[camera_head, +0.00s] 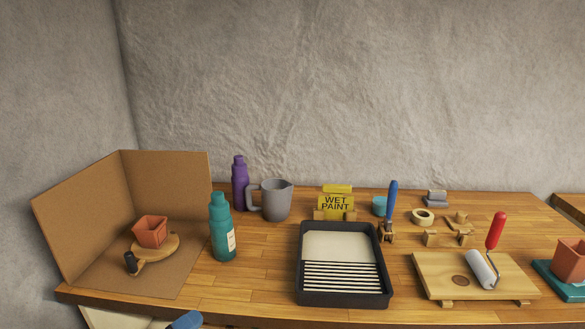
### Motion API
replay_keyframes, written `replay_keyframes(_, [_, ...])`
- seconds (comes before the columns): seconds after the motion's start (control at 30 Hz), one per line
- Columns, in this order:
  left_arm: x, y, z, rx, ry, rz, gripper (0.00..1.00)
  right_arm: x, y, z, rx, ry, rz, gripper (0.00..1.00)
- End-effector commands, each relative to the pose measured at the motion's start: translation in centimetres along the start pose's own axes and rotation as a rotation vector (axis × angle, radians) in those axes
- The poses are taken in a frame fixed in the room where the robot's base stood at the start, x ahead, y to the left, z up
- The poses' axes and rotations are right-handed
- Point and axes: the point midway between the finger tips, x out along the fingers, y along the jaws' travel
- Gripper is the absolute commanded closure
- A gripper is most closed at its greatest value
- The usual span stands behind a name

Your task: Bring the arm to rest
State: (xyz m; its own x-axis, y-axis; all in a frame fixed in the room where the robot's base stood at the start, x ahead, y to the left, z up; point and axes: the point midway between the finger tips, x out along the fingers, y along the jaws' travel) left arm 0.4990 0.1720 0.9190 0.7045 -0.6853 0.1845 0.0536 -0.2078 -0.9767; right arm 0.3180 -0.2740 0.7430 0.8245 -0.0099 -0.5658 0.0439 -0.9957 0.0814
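Neither of my grippers shows in the head view, and no arm can be made out over the bench. The wooden workbench (260,290) runs across the view against a rough plaster wall. What my grippers hold, if anything, cannot be seen.
A cardboard screen (167,184) surrounds a terracotta pot (150,231) at left. Teal (221,230) and purple (240,185) bottles, a grey jug (275,200), a paint tray (342,304), a wooden board (436,273) with a red-handled roller (481,268) and another pot (570,258) occupy the bench.

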Motion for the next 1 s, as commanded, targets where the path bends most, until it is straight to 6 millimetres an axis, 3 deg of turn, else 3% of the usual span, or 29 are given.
replay_keyframes(0.27, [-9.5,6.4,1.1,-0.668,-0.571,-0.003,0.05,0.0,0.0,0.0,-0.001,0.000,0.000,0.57])
replay_keyframes(0.5, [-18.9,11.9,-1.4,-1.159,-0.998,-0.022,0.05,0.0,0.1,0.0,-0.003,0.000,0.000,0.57])
replay_keyframes(0.6, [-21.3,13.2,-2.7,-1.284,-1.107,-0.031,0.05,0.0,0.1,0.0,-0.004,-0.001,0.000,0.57])
replay_keyframes(0.73, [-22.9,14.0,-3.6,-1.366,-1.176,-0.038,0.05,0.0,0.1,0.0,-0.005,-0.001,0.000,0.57])
replay_keyframes(1.0, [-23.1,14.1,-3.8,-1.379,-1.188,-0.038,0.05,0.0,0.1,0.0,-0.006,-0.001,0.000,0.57])
